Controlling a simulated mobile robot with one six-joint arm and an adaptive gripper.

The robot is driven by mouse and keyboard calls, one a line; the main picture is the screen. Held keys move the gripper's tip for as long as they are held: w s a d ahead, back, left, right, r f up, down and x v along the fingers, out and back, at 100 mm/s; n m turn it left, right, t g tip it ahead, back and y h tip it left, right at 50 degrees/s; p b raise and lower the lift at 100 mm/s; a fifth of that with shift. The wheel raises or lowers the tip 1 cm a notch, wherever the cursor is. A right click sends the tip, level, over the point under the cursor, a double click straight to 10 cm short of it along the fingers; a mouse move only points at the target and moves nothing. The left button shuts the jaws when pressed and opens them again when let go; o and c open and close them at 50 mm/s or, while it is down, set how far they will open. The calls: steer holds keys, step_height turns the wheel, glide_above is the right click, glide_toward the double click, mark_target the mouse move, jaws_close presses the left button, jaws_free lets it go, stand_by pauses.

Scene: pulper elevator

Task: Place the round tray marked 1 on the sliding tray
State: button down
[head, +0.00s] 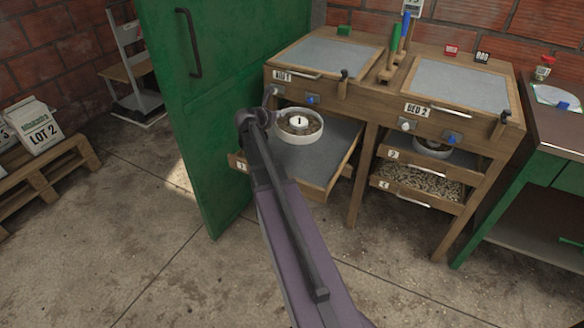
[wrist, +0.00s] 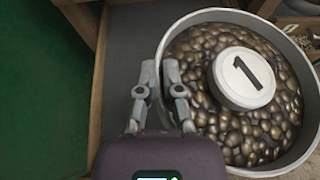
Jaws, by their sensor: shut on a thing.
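The round tray marked 1 (head: 301,138) is a pale, shallow round pan of brown beans with a white knob bearing a 1. My gripper (wrist: 162,72) is shut on its left rim (wrist: 232,13) in the wrist view. The sliding tray (head: 318,172) is a grey-surfaced drawer, pulled out under the BED 1 cabinet. The round tray is level over its back left part; I cannot tell whether it touches the surface. The sliding tray's grey surface also shows in the wrist view (wrist: 122,60). In the head view my arm hides the drawer's left front.
A green door (head: 190,120) stands open close left of the drawer. The BED 2 cabinet (head: 465,130) on the right has two lower shelves, the upper holding a round pan (head: 432,152). A green-framed bench stands far right. A pallet with sacks (head: 45,172) is far left.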

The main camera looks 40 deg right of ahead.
steer(key=w+d+f+b, duration=0.1)
steer(key=w+f+b, duration=0.3)
steer(key=f, duration=0.3)
steer(key=shift+w+d+b, duration=0.15)
steer(key=shift+w+b, duration=0.15)
steer(key=shift+b, duration=0.55)
steer(key=shift+s+r, duration=0.1)
steer(key=shift+s, duration=0.05)
